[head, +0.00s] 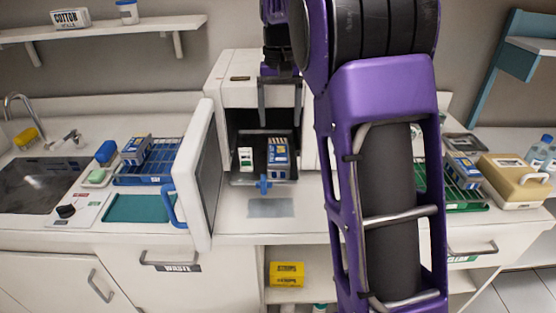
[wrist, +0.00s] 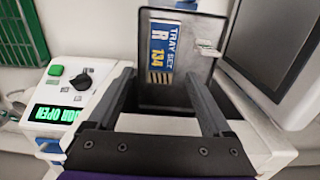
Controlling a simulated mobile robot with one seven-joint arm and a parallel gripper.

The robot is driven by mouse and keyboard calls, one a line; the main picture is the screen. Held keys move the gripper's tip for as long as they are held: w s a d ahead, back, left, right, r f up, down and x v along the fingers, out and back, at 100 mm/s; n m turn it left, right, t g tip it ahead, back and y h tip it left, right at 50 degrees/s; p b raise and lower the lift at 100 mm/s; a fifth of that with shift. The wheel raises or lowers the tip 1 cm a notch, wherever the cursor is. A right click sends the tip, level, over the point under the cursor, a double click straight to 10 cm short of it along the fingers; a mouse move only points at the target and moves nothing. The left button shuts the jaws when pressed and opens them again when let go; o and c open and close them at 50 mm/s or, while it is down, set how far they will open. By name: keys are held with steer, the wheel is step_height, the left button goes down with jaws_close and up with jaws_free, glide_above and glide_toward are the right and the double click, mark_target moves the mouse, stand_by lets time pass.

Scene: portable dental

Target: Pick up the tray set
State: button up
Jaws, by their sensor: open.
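The tray set (head: 279,158) is a grey box with a blue and yellow label, on a dark tray (head: 243,179) in the mouth of a white sterilizer. In the wrist view the fingers of my gripper (wrist: 158,80) frame the lower side of the tray; the exact gap is unclear.
The sterilizer door (head: 199,170) stands open on the left. A blue rack (head: 165,160) with a similar box (head: 135,150) lies left; a green rack (head: 470,199) with another lies right. A control panel (wrist: 62,95) reads "DOOR OPEN". My arm hides the counter's right-centre.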

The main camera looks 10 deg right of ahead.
mark_target(278, 150)
step_height(278, 150, down, 6)
steer(key=shift+r+b, duration=0.2)
steer(key=shift+b, duration=0.2)
steer(key=shift+a+f+b, duration=0.2)
steer(key=shift+f+b, duration=0.25)
steer(key=shift+f, duration=2.3)
steer(key=shift+r, duration=0.1)
jaws_close()
